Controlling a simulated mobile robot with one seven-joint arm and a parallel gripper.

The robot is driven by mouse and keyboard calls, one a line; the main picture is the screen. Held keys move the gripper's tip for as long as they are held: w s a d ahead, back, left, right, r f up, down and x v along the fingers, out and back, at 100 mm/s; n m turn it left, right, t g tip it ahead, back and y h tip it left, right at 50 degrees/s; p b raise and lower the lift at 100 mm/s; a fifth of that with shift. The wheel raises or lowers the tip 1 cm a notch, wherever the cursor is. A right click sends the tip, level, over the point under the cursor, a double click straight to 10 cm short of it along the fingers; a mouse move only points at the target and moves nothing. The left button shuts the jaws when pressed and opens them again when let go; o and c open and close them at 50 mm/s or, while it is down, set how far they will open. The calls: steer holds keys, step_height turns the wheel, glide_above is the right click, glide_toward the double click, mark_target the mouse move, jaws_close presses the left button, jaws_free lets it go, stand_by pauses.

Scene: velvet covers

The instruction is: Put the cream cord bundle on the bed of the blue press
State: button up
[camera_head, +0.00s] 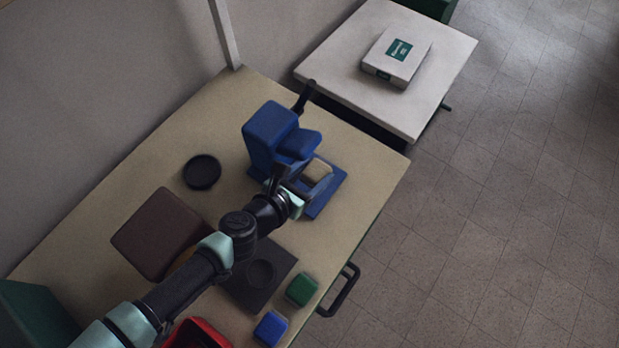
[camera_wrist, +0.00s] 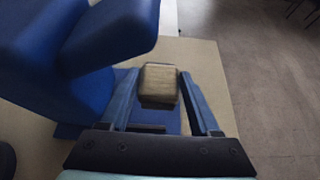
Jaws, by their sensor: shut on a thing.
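The cream cord bundle (camera_head: 318,169) is a small beige block, seen over the bed of the blue press (camera_head: 270,132). In the wrist view the bundle (camera_wrist: 159,80) sits between the two fingers of my gripper (camera_wrist: 158,88), which is shut on it. The press bed (camera_head: 332,190) is a flat blue plate, and it shows below the bundle in the wrist view (camera_wrist: 173,120). The press head stands to the left of the bundle in the wrist view. Whether the bundle touches the bed I cannot tell. In the head view my wrist hides part of the bed and gripper (camera_head: 308,186).
A black round dish (camera_head: 202,172), a brown pad (camera_head: 160,233) and a dark plate (camera_head: 245,292) lie on the tan table (camera_head: 350,143). Green (camera_head: 302,289) and blue (camera_head: 270,328) blocks lie near the front edge. A white box (camera_head: 397,57) is on a separate pale table.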

mark_target(307, 186)
step_height(307, 186, down, 4)
steer(key=shift+r, duration=0.1)
steer(key=shift+w+a+f, duration=0.25)
steer(key=shift+a+f, duration=0.1)
steer(key=shift+f, duration=0.25)
steer(key=shift+f+b, duration=0.2)
steer(key=shift+b, duration=0.2)
steer(key=o, duration=1.4)
steer(key=shift+o, duration=0.2)
steer(key=shift+r, duration=0.1)
steer(key=shift+a+r, duration=0.1)
